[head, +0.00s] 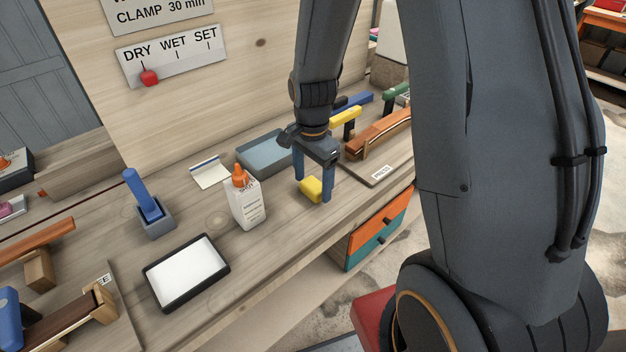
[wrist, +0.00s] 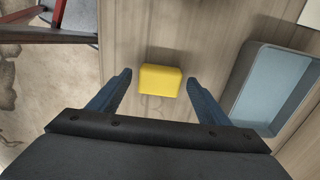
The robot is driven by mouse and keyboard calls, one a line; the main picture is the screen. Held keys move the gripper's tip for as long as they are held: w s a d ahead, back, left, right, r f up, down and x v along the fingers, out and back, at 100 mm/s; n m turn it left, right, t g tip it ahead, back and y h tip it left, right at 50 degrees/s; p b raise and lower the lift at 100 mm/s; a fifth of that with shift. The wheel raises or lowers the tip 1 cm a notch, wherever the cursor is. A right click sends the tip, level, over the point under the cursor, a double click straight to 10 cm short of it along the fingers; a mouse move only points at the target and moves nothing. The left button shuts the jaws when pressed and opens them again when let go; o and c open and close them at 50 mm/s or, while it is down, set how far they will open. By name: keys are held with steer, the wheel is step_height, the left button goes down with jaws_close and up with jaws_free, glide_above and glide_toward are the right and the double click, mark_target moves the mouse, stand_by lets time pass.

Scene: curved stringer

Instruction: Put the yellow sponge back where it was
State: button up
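The yellow sponge (head: 312,188) is a small block on the wooden bench near its front edge. In the wrist view the sponge (wrist: 160,80) lies ahead of and between my fingertips, with a gap on each side. My gripper (head: 312,192) is open, with its two blue fingers pointing down around the sponge's place; the wrist view also shows the spread fingers (wrist: 158,82). Neither finger visibly touches the sponge. A grey-blue tray (head: 264,152) stands behind it, and shows at the right in the wrist view (wrist: 240,95).
A white glue bottle (head: 246,203) with an orange cap stands left of my gripper. A black-rimmed white tray (head: 187,273) and a blue-handled tool (head: 142,195) in a grey holder are further left. A clamped wooden piece (head: 380,130) is at the right. Orange and teal drawers are below.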

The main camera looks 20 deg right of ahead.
mark_target(313, 185)
steer(key=shift+r, duration=0.1)
step_height(313, 185, up, 12)
steer(key=b, duration=0.2)
steer(key=s+f+n+t, duration=0.1)
steer(key=s+f+n, duration=0.3)
steer(key=s+n, duration=0.7)
steer(key=shift+d+f+n, duration=0.15)
steer(key=shift+f+n, duration=0.2)
steer(key=shift+n, duration=0.95)
steer(key=shift+w, duration=0.1)
